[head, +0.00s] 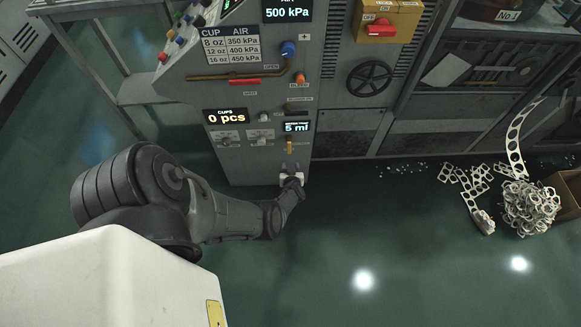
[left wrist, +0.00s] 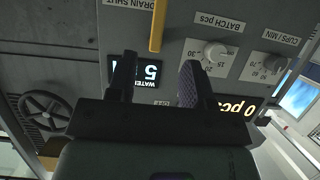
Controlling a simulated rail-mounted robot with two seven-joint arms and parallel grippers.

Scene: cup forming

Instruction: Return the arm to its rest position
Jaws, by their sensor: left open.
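My left arm (head: 225,215) reaches in from the left to the front of the grey machine (head: 255,165). My left gripper (head: 291,168) is low on the panel, just below a yellow handle (head: 289,146). In the left wrist view the gripper (left wrist: 156,75) has its two dark fingers apart with nothing held between them. The yellow handle (left wrist: 157,25) appears beyond the fingertips, beside a "DRAIN SHUT" label. Whether a fingertip touches the panel I cannot tell. My right gripper is not in view.
A water display (head: 297,127) reads 5 ml; a cups display (head: 225,116) reads 0 pcs. Knobs (left wrist: 214,54) sit beside the fingers. A black handwheel (head: 370,78) is to the right. Scrap strips and rings (head: 530,207) lie at the far right. Green floor (head: 400,230) in front is clear.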

